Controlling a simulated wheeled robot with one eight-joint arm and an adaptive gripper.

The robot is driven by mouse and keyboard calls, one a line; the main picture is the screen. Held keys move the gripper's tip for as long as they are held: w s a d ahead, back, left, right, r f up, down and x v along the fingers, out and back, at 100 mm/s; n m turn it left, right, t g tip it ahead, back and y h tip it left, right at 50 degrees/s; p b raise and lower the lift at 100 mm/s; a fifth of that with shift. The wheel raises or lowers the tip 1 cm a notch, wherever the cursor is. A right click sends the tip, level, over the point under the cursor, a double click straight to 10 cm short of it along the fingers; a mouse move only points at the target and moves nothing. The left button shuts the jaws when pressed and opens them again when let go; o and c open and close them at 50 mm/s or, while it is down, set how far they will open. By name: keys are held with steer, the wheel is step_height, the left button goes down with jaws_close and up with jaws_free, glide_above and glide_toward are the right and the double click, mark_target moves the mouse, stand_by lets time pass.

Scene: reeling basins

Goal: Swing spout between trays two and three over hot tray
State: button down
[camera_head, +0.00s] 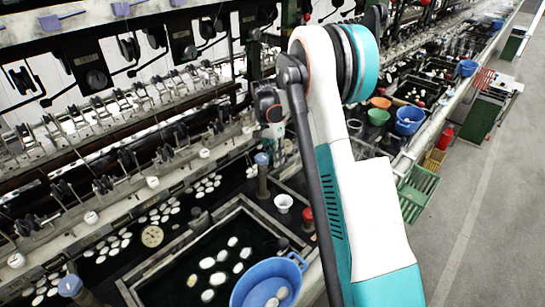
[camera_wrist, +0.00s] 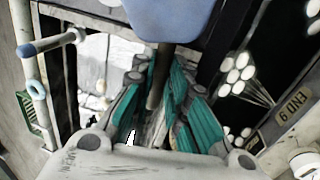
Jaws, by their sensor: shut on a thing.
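My gripper (camera_wrist: 157,98) has its teal fingers closed around a thin dark stem (camera_wrist: 154,90) under a blue-grey cap (camera_wrist: 176,18) in the wrist view. This looks like the spout's handle, but I cannot tell which way the spout points. In the head view my gripper (camera_head: 275,138) is small and partly hidden beyond my arm. A blue-capped post (camera_head: 262,175) stands just below it there. A dark tray with white cocoons (camera_head: 150,270) is in the foreground. Another dark basin (camera_head: 95,245) with cocoons lies to its left. Tray numbers are not readable.
A blue basin (camera_head: 265,285) sits on the near tray's right corner. A white cup (camera_head: 284,203) and a red-topped post (camera_head: 306,218) stand beside it. Reeling machinery (camera_head: 120,110) crowds the left. A green crate (camera_head: 417,190) stands by the open floor (camera_head: 480,200) at right.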

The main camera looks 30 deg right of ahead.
steer(key=shift+s+m, duration=0.15)
steer(key=shift+m, duration=0.15)
steer(key=c, duration=1.6)
jaws_free()
steer(key=shift+o, duration=0.2)
step_height(320, 180, up, 7)
steer(key=w, duration=0.1)
steer(key=shift+w+a+r, duration=0.15)
steer(key=shift+w+a, duration=0.05)
